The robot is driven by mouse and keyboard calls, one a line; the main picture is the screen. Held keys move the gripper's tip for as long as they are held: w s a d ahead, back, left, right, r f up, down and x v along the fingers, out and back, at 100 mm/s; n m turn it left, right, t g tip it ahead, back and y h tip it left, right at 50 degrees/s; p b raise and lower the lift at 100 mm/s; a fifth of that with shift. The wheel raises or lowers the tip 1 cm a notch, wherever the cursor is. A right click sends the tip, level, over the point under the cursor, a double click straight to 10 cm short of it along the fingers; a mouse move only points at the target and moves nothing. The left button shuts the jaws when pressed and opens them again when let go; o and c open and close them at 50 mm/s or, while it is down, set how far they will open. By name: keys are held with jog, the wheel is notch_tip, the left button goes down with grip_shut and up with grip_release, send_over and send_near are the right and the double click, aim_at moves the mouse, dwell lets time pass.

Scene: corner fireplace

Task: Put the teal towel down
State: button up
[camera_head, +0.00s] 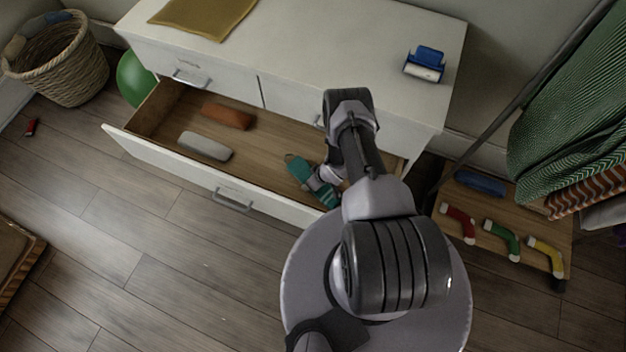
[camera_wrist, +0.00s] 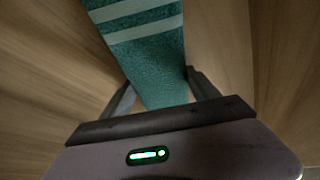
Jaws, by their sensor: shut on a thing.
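The teal towel (camera_head: 301,169) has pale stripes and is in the open lower drawer, towards its right half. In the wrist view the towel (camera_wrist: 150,65) runs up from between the fingers to the top edge. My gripper (camera_wrist: 160,95) is shut on the towel's near end. In the head view my gripper (camera_head: 325,186) is partly hidden by my arm. The wooden drawer floor (camera_head: 262,160) shows around the towel. I cannot tell whether the towel rests on the floor or hangs just above it.
In the drawer lie a rolled brown towel (camera_head: 228,115) and a grey one (camera_head: 205,147). The white dresser top (camera_head: 330,50) holds a mustard cloth (camera_head: 203,14) and a blue-and-white object (camera_head: 425,64). A low wooden shelf (camera_head: 480,205) with several socks stands right, a basket (camera_head: 65,65) left.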

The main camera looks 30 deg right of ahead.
jog(key=shift+f, duration=0.15)
jog(key=o, duration=1.7)
jog(key=shift+r, duration=0.4)
jog(key=p+v, duration=0.6)
jog(key=v, duration=0.5)
jog(key=shift+s+r, duration=0.25)
